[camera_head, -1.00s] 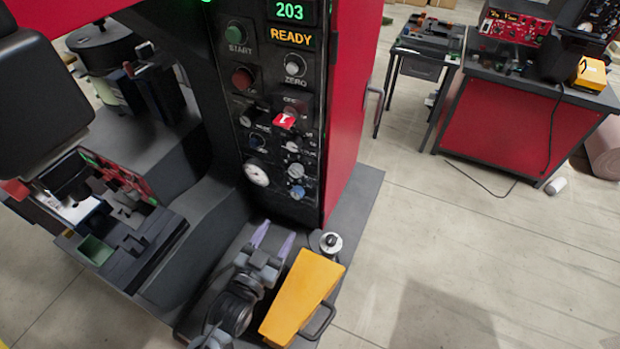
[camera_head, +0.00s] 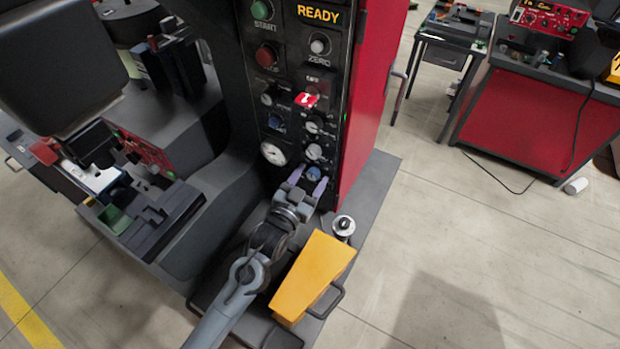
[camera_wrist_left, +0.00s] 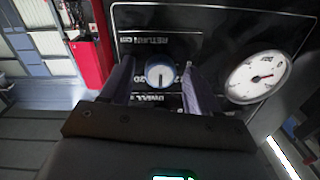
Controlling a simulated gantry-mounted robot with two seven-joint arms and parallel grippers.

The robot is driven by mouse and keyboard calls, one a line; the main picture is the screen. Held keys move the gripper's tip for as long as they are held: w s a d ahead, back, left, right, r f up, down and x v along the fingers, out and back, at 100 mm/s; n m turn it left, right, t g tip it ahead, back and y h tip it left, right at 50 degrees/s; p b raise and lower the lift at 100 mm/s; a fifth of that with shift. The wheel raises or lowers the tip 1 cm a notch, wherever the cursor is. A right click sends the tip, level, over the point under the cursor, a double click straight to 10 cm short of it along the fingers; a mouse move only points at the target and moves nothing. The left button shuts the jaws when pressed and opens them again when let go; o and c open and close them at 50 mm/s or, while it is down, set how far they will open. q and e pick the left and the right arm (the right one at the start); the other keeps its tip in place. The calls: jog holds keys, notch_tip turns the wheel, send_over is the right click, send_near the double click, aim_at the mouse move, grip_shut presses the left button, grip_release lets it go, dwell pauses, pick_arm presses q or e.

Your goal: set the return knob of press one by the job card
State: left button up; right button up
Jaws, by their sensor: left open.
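The blue-rimmed return knob (camera_head: 314,173) is the lowest knob in the right column of the press's black panel (camera_head: 297,122). In the left wrist view the knob (camera_wrist_left: 160,71) sits between the fingers, with upside-down lettering that reads like RETURN above it and DWELL below it. Its face shows a thin line towards the picture's bottom. My left gripper (camera_head: 308,180) is open, its two purple fingers either side of the knob. Gaps show beside the knob; I cannot tell how deep the fingers reach. I cannot make out a job card. My right gripper is not in view.
A white gauge (camera_head: 273,153) lies left of the knob. A yellow wedge-shaped block (camera_head: 312,275) and a round black-and-silver part (camera_head: 343,227) stand below.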

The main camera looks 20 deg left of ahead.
pick_arm(q)
jog(key=c, duration=1)
jog(key=shift+c, duration=0.2)
jog(key=shift+r+m+p, duration=0.1)
jog(key=shift+m+p, duration=0.5)
jog(key=shift+p, duration=0.05)
jog(key=m+p, duration=0.2)
jog(key=m, duration=0.1)
jog(key=m+p, duration=0.2)
jog(key=m, duration=0.1)
jog(key=shift+m+p, duration=0.6)
jog(key=shift+m, duration=0.2)
